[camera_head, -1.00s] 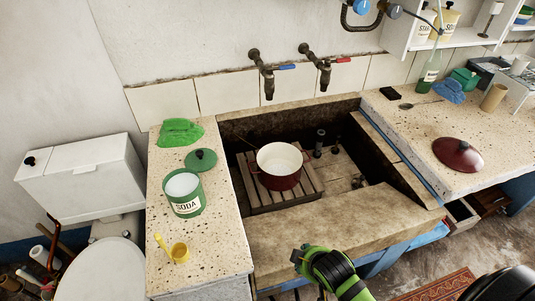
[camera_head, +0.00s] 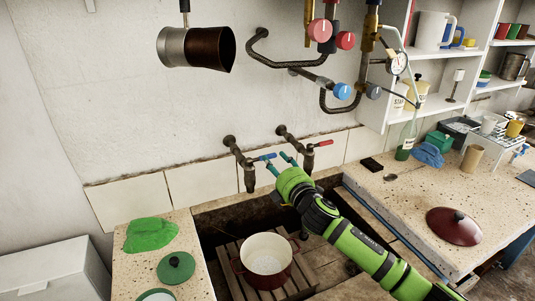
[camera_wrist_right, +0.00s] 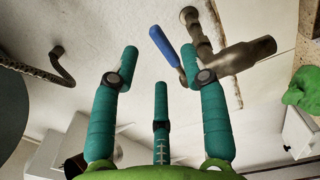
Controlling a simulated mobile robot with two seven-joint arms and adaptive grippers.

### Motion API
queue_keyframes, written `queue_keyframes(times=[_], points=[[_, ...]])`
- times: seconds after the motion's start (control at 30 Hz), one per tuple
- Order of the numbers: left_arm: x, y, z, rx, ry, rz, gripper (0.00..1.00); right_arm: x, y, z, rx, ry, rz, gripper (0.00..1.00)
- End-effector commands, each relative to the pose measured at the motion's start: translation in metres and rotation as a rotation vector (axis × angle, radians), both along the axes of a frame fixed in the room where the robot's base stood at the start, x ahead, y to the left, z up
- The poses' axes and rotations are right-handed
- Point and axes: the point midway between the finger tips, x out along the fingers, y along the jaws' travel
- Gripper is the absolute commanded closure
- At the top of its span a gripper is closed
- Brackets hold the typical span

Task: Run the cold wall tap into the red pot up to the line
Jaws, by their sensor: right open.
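The cold tap (camera_head: 246,172) with a blue lever (camera_head: 265,157) is on the wall; no stream shows at its spout. The red pot (camera_head: 239,268) with a cream inside stands on the slatted rack in the trough, below the taps. I cannot make out a line in it. My right gripper (camera_head: 278,164) is open, its teal fingertips close to the blue lever's free end. In the right wrist view the blue lever (camera_wrist_right: 164,45) lies beyond the spread fingers, near the right-hand fingertip; whether it touches is unclear. My left gripper is out of view.
A red-lever tap (camera_head: 309,158) stands just right of the cold tap. Pipes with valve knobs (camera_head: 342,91) and a hanging dark pot (camera_head: 208,48) are above. A green cloth (camera_head: 150,234) lies left; a dark red lid (camera_head: 454,226) lies on the right counter.

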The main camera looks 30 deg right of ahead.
Motion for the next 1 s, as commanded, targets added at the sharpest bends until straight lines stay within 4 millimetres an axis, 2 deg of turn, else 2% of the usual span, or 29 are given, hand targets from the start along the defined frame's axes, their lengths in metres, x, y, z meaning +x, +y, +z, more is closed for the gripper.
queue_keyframes(times=[0.1,0.2,0.43,0.6,0.77,0.8,0.9,1.0], points=[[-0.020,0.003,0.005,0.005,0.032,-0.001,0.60,0.018,-0.001,0.003,0.004,0.000,-0.003,0.55],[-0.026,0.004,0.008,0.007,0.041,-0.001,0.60,0.031,-0.002,0.003,0.005,0.000,-0.002,0.55],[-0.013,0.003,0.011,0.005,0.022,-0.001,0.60,0.049,-0.002,0.001,0.005,0.000,-0.001,0.55],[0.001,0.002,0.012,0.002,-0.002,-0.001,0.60,0.052,-0.003,0.000,0.004,0.001,-0.001,0.55],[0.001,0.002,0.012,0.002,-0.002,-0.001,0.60,0.052,-0.003,0.000,0.004,0.001,-0.001,0.55],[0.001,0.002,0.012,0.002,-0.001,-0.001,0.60,0.052,-0.003,0.000,0.004,0.001,-0.001,0.63],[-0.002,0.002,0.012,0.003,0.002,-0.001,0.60,0.052,-0.003,0.000,0.004,0.002,-0.001,1.00],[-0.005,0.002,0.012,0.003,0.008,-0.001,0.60,0.052,-0.003,0.000,0.004,0.002,-0.001,1.00]])
